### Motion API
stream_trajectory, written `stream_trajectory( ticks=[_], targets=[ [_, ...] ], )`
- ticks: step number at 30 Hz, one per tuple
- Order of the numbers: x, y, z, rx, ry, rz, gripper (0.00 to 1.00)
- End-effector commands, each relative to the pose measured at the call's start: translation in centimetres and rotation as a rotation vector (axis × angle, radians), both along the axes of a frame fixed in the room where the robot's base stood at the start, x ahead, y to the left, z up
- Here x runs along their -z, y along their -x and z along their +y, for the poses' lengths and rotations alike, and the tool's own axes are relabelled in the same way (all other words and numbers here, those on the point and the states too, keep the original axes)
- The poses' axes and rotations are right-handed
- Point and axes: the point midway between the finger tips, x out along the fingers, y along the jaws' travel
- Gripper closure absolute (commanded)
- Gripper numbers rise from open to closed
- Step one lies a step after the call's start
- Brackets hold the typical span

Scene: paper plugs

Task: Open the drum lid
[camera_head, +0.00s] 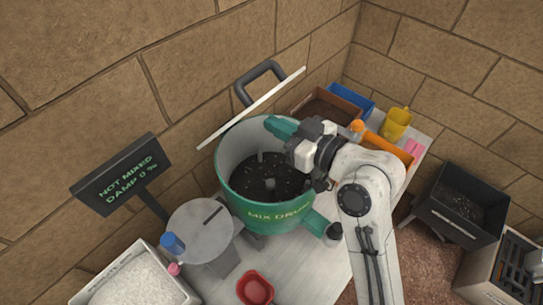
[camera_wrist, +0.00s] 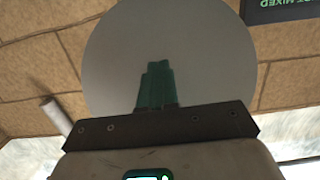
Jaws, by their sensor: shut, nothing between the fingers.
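The green mix drum (camera_head: 270,217) stands on the bench with its mouth uncovered, showing a dark speckled inside and a central hub. Its pale lid (camera_head: 252,108) stands raised and tilted behind the rim, seen nearly edge-on, with a dark handle (camera_head: 259,82) on its far side. In the wrist view the lid (camera_wrist: 205,60) is a large grey disc ahead of my fingers. My gripper (camera_head: 279,127) is shut and empty, above the drum's far right rim, on the inner side of the lid. Its teal fingers also show in the wrist view (camera_wrist: 156,85). I cannot tell whether they touch the lid.
A dark sign (camera_head: 125,182) reads "NOT MIXED DAMP 0 %". A round grey plate (camera_head: 200,228), a blue cap (camera_head: 172,243), a red dish (camera_head: 255,289) and a white-filled tray (camera_head: 135,280) are nearby. Trays and a yellow jug (camera_head: 396,124) stand behind my arm. A brick wall backs the bench.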

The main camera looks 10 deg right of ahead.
Motion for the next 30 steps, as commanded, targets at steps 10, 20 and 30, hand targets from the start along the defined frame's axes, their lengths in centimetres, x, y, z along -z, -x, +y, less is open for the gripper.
stream_trajectory(
  ticks=[10, 20, 30],
  targets=[
    [0.0, -1.3, 0.9, -0.001, -0.001, -0.001, 1.00],
    [0.1, -2.9, 2.1, 0.000, 0.000, 0.000, 1.00],
    [0.0, -4.7, 3.5, -0.002, 0.000, 0.000, 1.00]
  ],
)
